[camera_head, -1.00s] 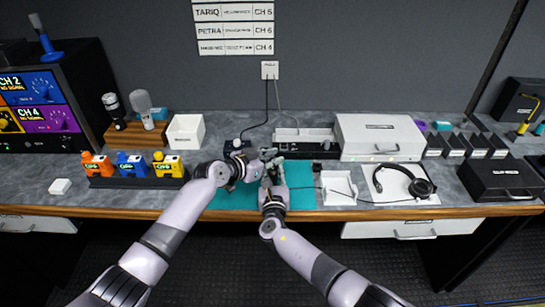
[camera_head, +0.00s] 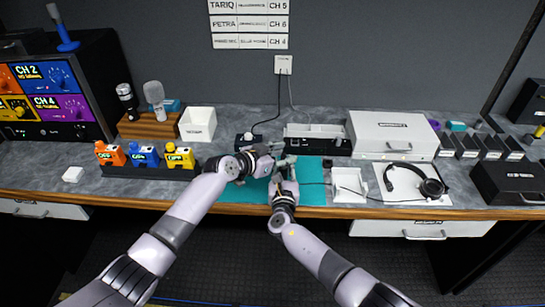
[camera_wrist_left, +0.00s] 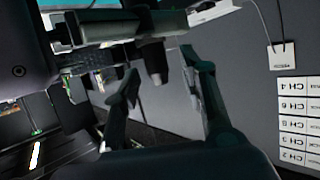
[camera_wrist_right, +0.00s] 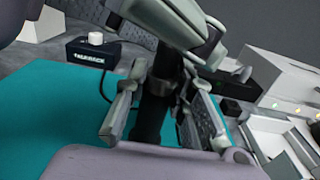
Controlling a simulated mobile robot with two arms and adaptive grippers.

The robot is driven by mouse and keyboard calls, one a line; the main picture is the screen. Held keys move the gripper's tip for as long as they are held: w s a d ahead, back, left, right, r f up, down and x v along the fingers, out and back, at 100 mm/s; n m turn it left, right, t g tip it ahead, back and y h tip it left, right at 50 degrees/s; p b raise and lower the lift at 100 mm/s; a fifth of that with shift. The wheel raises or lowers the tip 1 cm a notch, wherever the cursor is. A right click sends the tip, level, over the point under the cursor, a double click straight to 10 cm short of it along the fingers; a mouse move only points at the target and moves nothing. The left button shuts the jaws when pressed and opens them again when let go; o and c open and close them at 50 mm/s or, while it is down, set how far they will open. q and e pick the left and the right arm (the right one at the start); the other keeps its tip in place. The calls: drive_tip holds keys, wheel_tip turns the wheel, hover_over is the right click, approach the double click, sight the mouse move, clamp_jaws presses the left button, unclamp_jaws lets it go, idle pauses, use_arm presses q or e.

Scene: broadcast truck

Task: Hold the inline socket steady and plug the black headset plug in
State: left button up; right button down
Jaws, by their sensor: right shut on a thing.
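My right gripper (camera_head: 283,174) is over the teal mat (camera_head: 314,181). In the right wrist view it (camera_wrist_right: 160,88) is shut on a thick black cylindrical piece, probably the black headset plug (camera_wrist_right: 151,120). My left gripper (camera_head: 266,161) is beside it, just left and behind, its fingers close to the right gripper's. In the left wrist view its fingers (camera_wrist_left: 165,80) stand apart, with a dark part (camera_wrist_left: 156,62) beyond the gap. I cannot make out the inline socket; the grippers crowd and hide that spot. The headset (camera_head: 429,186) lies at the right, its thin cable running left towards the mat.
A black talkback box (camera_head: 247,140) stands behind the grippers, with cables up to a wall plate (camera_head: 283,64). A white tray (camera_head: 349,184) and a white case (camera_head: 391,134) are right. Orange, blue and yellow units (camera_head: 146,155) stand left. The bench front edge is close.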

use_arm(q)
drive_tip(key=v, duration=1.1)
drive_tip(key=shift+s+a, duration=0.2)
drive_tip(key=shift+a, duration=0.05)
drive_tip(key=shift+r, duration=0.15)
use_arm(e)
drive_tip(key=c, duration=1.3)
unclamp_jaws()
